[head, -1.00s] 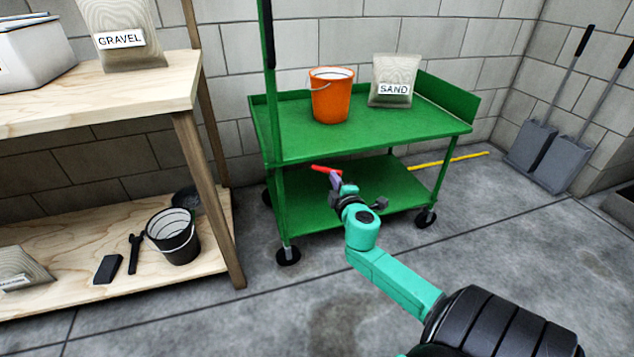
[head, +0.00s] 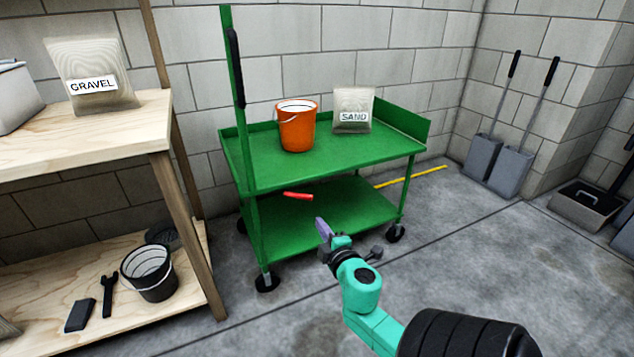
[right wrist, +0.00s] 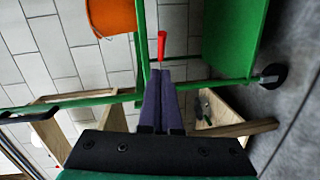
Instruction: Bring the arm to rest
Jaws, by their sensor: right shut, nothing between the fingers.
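My right gripper (head: 322,230) is shut and empty, in front of the green cart (head: 285,162). In the right wrist view its two purple fingers (right wrist: 162,75) lie together with nothing between them. A red object (head: 298,196) lies on the cart's lower shelf, apart from the fingertips; it also shows just beyond them in the right wrist view (right wrist: 161,46). My right arm (head: 362,290) reaches in from the lower right. My left gripper is not in view.
An orange bucket (head: 297,127) and a sand bag (head: 353,108) stand on the cart's top. A wooden shelf (head: 150,132) at left holds a gravel bag (head: 92,75) and a black bucket (head: 150,272). Shovels (head: 482,158) lean at the right wall.

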